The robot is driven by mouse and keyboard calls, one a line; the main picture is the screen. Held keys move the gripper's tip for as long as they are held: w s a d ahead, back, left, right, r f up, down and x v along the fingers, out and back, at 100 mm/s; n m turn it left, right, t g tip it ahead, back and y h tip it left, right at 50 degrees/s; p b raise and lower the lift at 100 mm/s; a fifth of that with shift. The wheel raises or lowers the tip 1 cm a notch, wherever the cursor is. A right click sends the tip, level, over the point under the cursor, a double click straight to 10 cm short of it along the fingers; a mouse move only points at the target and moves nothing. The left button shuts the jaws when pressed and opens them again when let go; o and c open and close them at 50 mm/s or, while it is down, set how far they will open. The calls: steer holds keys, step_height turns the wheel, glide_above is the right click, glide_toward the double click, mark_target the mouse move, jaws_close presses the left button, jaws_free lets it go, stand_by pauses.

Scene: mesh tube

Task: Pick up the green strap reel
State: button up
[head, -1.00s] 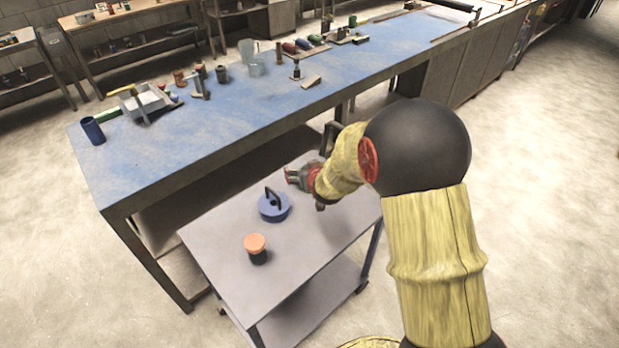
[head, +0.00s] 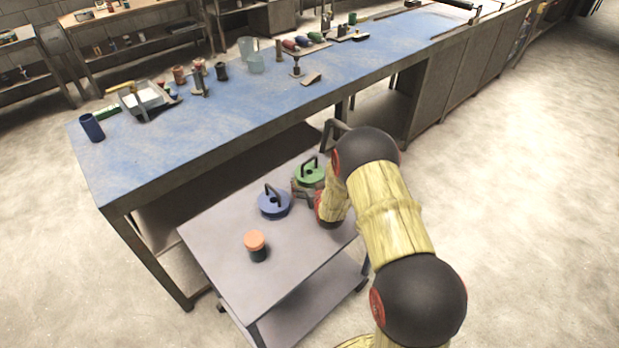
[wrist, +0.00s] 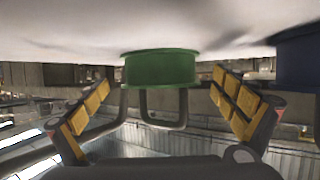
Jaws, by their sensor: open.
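The green strap reel (head: 311,175) stands on the grey cart top, its dark handle upward. In the wrist view, which looks upside down, the green reel (wrist: 161,68) is centred ahead, with the cart top above it in the picture. My gripper (wrist: 160,90) is open, its yellow-padded fingers to the left and right of the reel in that view. I see no contact with it, and how far the fingertips reach around it is unclear. In the head view my gripper (head: 303,190) is low by the reel's near side, partly hidden by my arm.
A blue reel (head: 274,202) stands close left of the green one. An orange-lidded dark jar (head: 256,246) is nearer the cart's front. The cart top (head: 221,232) is otherwise mostly clear. A cluttered blue workbench (head: 240,105) runs behind, and the cart's handle (head: 331,130) rises at its far end.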

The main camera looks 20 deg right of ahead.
mark_target(310, 178)
steer(key=x, duration=0.3)
steer(key=shift+f+b, duration=0.1)
steer(key=shift+b, duration=0.2)
steer(key=c, duration=0.3)
steer(key=c, duration=1.4)
